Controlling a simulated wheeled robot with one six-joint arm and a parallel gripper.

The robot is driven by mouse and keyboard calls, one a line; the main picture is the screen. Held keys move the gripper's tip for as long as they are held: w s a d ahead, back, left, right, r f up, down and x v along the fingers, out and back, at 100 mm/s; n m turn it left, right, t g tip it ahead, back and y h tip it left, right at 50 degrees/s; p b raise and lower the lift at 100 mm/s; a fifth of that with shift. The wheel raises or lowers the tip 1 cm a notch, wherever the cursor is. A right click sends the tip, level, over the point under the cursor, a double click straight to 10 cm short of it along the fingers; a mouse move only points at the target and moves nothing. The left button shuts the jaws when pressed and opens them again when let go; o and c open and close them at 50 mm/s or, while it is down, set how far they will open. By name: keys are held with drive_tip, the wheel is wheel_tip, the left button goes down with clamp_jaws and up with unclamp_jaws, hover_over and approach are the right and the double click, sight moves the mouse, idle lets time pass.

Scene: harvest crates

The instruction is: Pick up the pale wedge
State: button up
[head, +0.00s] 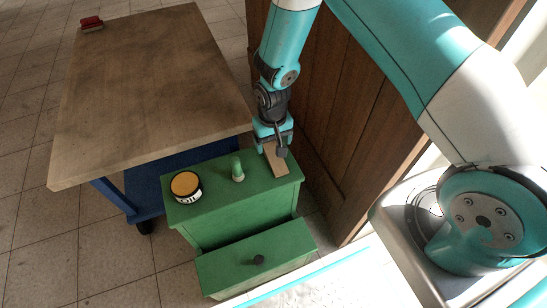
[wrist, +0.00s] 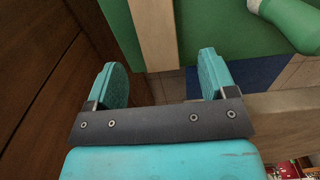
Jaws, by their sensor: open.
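The pale wedge (head: 276,162) is a narrow light-wood piece lying on top of the green cabinet (head: 212,217), near its back right edge. My gripper (head: 275,147) points down at the wedge's far end, with its two fingers apart and empty. In the wrist view the wedge (wrist: 153,35) runs down from the top edge, and its near end shows between the fingertips of my gripper (wrist: 165,72), nearer the left finger. I cannot tell the exact height of the fingertips above the cabinet top. My gripper partly hides the wedge's far end in the head view.
The cabinet's drawer (head: 257,258) is pulled out. A wooden table (head: 150,90) holds a red object (head: 91,23). A brown wooden panel (head: 340,110) stands close on the right.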

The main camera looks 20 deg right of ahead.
sight(274, 154)
drive_tip(key=shift+s+d+f+b, duration=0.1)
drive_tip(key=shift+f+b, duration=0.2)
drive_tip(key=shift+f, duration=1.1)
drive_tip(key=shift+s+f+b, duration=0.1)
drive_tip(key=shift+f+b, duration=0.15)
drive_tip(key=shift+f, duration=1.1)
drive_tip(key=c, duration=1)
drive_tip(key=shift+r, duration=0.1)
